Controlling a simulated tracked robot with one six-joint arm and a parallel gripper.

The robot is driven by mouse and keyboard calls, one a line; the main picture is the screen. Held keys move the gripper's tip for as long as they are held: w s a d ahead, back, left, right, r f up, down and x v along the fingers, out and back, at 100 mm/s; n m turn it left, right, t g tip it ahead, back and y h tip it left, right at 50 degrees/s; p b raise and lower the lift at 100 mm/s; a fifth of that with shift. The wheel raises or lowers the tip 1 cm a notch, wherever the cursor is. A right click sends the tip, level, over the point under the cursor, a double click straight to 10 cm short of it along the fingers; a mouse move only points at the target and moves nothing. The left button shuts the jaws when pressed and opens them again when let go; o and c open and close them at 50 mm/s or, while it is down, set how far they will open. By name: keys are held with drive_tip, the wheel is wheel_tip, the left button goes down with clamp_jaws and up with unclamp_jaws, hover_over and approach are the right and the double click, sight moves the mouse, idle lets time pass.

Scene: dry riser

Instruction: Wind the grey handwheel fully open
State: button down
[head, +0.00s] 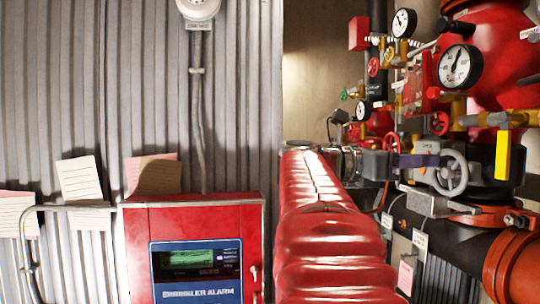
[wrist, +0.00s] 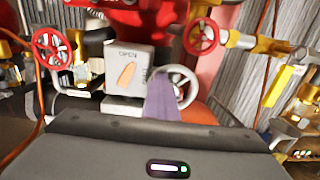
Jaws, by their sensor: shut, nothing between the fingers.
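The grey handwheel (head: 452,171) is a spoked ring at the right of the head view, on the pipework below the large gauge. In the wrist view the handwheel (wrist: 193,84) is just above centre, its left part covered by my gripper. My gripper (head: 432,160) has purple fingers, shut with nothing between them. It reaches in from the left, its tip close to the wheel's left side. In the wrist view my gripper (wrist: 160,78) overlaps the wheel's left rim; I cannot tell whether it touches. A pale box (wrist: 127,68) marked OPEN with an orange pointer stands left of the wheel.
Red handwheels (wrist: 52,48) and (wrist: 201,34) flank the area in the wrist view. Pressure gauges (head: 460,67) and yellow fittings crowd above the wheel. A red alarm panel (head: 190,215) stands at lower left.

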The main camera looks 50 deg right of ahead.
sight(460, 160)
drive_tip(key=f, duration=0.1)
drive_tip(key=w+d+f, duration=0.1)
drive_tip(key=shift+f, duration=0.3)
drive_tip(key=s+a+f, duration=0.1)
drive_tip(key=s+f, duration=0.1)
drive_tip(key=s+a+f, duration=0.1)
drive_tip(key=a, duration=0.1)
drive_tip(key=shift+s+f, duration=0.35)
drive_tip(key=shift+s, duration=0.05)
drive_tip(key=shift+s+a+r, duration=0.4)
drive_tip(key=shift+s+a, duration=0.1)
drive_tip(key=shift+a, duration=0.05)
drive_tip(key=shift+s+a+r, duration=0.2)
drive_tip(key=shift+r, duration=0.2)
drive_tip(key=shift+s+a+r, duration=0.15)
drive_tip(key=shift+s+r, duration=0.05)
drive_tip(key=shift+r, duration=0.15)
drive_tip(key=shift+s+a+r, duration=0.15)
drive_tip(key=shift+r, duration=0.8)
drive_tip(key=shift+w+d+r, duration=0.1)
drive_tip(key=shift+w+r, duration=0.05)
drive_tip(key=shift+r, duration=0.55)
drive_tip(key=shift+w+d+r, duration=0.1)
drive_tip(key=shift+r, duration=0.55)
drive_tip(key=v, duration=0.3)
drive_tip(key=shift+w+a+f, duration=0.2)
drive_tip(key=shift+w+f, duration=0.05)
drive_tip(key=shift+w, duration=0.1)
